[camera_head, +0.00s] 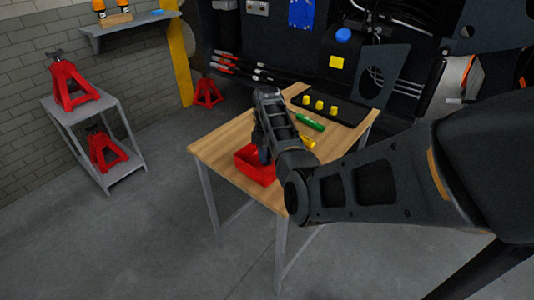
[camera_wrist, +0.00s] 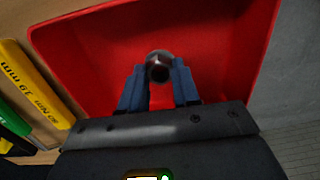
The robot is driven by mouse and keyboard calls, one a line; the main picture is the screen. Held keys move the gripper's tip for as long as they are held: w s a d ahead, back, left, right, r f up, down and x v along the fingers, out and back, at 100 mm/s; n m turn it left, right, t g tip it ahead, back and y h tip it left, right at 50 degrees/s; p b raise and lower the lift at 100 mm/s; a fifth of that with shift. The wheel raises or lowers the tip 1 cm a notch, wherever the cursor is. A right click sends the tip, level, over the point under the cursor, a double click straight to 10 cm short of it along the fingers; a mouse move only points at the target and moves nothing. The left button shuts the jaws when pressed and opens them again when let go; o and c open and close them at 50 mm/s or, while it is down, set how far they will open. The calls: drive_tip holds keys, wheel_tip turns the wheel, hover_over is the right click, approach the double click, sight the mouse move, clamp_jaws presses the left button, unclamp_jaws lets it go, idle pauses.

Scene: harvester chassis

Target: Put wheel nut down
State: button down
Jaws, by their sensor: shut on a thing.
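The wheel nut (camera_wrist: 159,66) is a small dark metal nut with a round hole, seen in the wrist view. My gripper (camera_wrist: 159,88) is shut on it, with one blue-grey finger on each side. The nut and fingertips are over the inside of a red tray (camera_wrist: 252,55); I cannot tell how far above its floor they are. In the head view the red tray (camera_head: 244,164) sits on the wooden table, and my arm hides part of it. The nut is hidden there.
The wooden table (camera_head: 214,148) also holds a green-handled tool (camera_head: 311,122), a yellow-handled tool (camera_head: 307,140) and a black mat with several yellow pieces (camera_head: 319,105) at the back. In the wrist view, yellow (camera_wrist: 36,90) and green handles lie left of the tray.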

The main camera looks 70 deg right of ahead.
drive_tip(key=shift+f, duration=0.1)
drive_tip(key=c, duration=0.8)
unclamp_jaws()
wheel_tip(320, 180, up, 12)
drive_tip(key=b, duration=0.1)
